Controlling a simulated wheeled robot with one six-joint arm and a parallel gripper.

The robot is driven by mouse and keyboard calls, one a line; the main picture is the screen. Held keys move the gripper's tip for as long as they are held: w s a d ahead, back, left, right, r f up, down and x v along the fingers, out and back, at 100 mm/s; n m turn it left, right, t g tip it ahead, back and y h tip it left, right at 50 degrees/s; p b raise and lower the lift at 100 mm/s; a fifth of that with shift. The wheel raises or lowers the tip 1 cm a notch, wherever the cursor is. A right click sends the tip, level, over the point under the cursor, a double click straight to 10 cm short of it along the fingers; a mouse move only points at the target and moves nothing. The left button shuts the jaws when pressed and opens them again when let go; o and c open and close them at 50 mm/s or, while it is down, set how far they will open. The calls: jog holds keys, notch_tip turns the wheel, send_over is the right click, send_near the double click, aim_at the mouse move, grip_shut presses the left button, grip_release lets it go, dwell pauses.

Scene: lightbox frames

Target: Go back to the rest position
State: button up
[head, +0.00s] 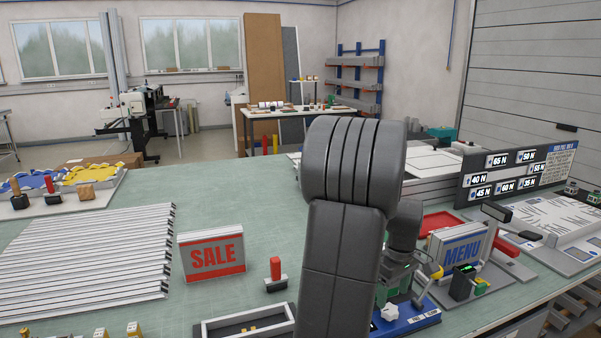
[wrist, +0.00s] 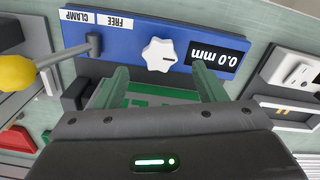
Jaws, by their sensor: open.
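My gripper (wrist: 160,82) is open, its two green fingers spread apart in the wrist view. They reach toward a blue panel (wrist: 125,42) with a white knob (wrist: 159,55), a "0.0 mm" display (wrist: 220,57) and a grey lever at the FREE/CLAMP marks. A green surface lies between and below the fingers; nothing is visibly held. I cannot tell whether the fingers touch the panel. In the head view my arm rises large in the middle and hides much of the device, whose blue base (head: 412,322) shows at its right.
A MENU sign holder (head: 461,252) and a red tray (head: 440,222) stand right of my arm. A SALE sign (head: 212,252) and a red-handled stamp (head: 276,274) stand left. Metal strips (head: 90,255) cover the left bench. A number board (head: 515,170) stands at right.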

aim_at(389, 309)
notch_tip(389, 309, down, 5)
jog(key=shift+f, duration=0.1)
jog(key=shift+m, duration=0.5)
jog(key=shift+r+m, duration=0.2)
jog(key=shift+m, duration=0.6)
jog(key=m+p, duration=0.1)
jog(key=m, duration=0.9)
jog(key=shift+m+p, duration=0.8)
jog(key=shift+m, duration=1.8)
jog(key=shift+a, duration=0.1)
